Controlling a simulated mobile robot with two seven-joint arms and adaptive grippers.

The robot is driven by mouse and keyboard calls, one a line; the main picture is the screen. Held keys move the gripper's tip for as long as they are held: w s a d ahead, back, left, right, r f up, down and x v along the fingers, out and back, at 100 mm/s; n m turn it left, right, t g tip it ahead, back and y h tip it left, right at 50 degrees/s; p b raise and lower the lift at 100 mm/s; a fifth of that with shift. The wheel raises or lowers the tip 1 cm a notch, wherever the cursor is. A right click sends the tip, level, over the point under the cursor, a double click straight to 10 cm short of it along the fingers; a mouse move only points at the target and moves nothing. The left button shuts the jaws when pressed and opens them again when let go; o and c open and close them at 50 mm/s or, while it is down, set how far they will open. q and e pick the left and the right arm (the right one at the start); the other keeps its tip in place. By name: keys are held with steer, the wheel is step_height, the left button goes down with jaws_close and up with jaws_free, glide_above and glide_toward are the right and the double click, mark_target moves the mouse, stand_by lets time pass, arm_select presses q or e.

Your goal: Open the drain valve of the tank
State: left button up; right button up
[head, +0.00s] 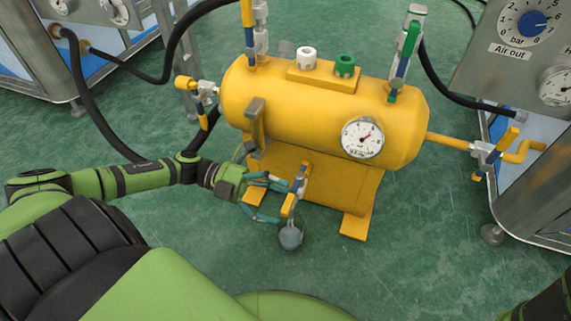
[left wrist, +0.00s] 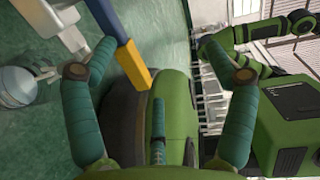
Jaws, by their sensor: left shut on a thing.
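The yellow tank (head: 300,105) lies on its side on a yellow stand, with a round gauge (head: 362,138) on its front. The drain valve handle (head: 289,206), blue with a yellow end, sits low at the tank's front. It also shows in the left wrist view (left wrist: 134,66). My left gripper (head: 279,202) is at this handle, its green fingers on either side of it, shut on it. In the left wrist view the fingers (left wrist: 160,72) look wide apart, and their contact with the handle is unclear. My right gripper is not in view.
A grey round cup (head: 290,237) is just below the drain valve. Other valves with levers stand at the tank's left (head: 198,88), top right (head: 408,45) and right pipe (head: 485,152). Black hoses (head: 95,115) run at left. A metal cabinet (head: 520,70) stands at right. The floor in front is clear.

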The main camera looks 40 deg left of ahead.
arm_select(q)
steer(key=shift+s+a+r+g, duration=0.3)
steer(key=shift+s+r, duration=0.2)
steer(key=shift+r, duration=0.05)
steer(key=shift+c, duration=0.8)
steer(key=shift+s+a+f, duration=0.15)
steer(key=shift+a, duration=0.5)
steer(key=shift+s+a+f, duration=0.1)
steer(key=shift+s+a, duration=0.1)
steer(key=shift+a, duration=0.5)
steer(key=shift+s+a+f, duration=0.15)
steer(key=shift+a, duration=0.5)
